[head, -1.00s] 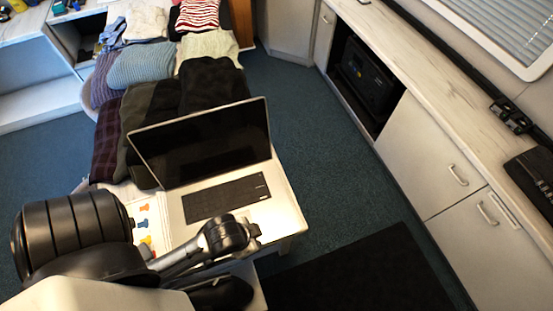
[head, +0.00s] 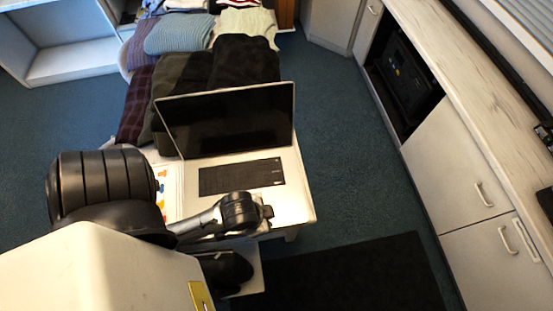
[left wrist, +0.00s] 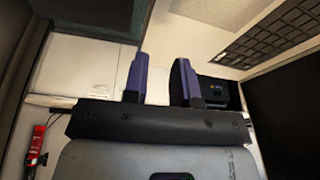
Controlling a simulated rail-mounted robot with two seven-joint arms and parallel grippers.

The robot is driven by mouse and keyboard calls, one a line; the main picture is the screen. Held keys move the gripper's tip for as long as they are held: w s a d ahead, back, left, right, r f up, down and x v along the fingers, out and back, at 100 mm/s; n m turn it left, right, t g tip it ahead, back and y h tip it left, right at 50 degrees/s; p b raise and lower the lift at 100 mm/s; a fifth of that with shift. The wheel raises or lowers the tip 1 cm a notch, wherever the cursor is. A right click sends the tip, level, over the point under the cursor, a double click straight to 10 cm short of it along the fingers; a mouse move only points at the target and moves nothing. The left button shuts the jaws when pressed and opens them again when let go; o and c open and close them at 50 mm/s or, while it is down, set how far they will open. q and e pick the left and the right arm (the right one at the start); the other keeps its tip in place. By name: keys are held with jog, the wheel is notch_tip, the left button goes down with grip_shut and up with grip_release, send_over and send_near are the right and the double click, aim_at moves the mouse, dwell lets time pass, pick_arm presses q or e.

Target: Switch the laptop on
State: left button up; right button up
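The laptop stands open on a small white table (head: 300,205), with its screen (head: 225,120) black and its dark keyboard (head: 242,176) facing up. The keyboard also shows at the top right of the left wrist view (left wrist: 275,40). My left gripper (head: 266,212) is above the laptop's front edge, on the near side of the keyboard. In the left wrist view its two purple fingers (left wrist: 160,62) stand apart with nothing between them. I cannot make out a power button. My right gripper is in neither view.
Folded clothes (head: 205,75) lie behind the laptop. A paper with coloured shapes (head: 165,188) lies to its left, partly behind my arm. A counter with cabinets (head: 455,170) runs along the right. A dark mat (head: 350,275) lies on open floor. A red extinguisher (left wrist: 37,145) shows in the wrist view.

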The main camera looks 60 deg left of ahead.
pick_arm(q)
grip_shut()
dwell(1.4)
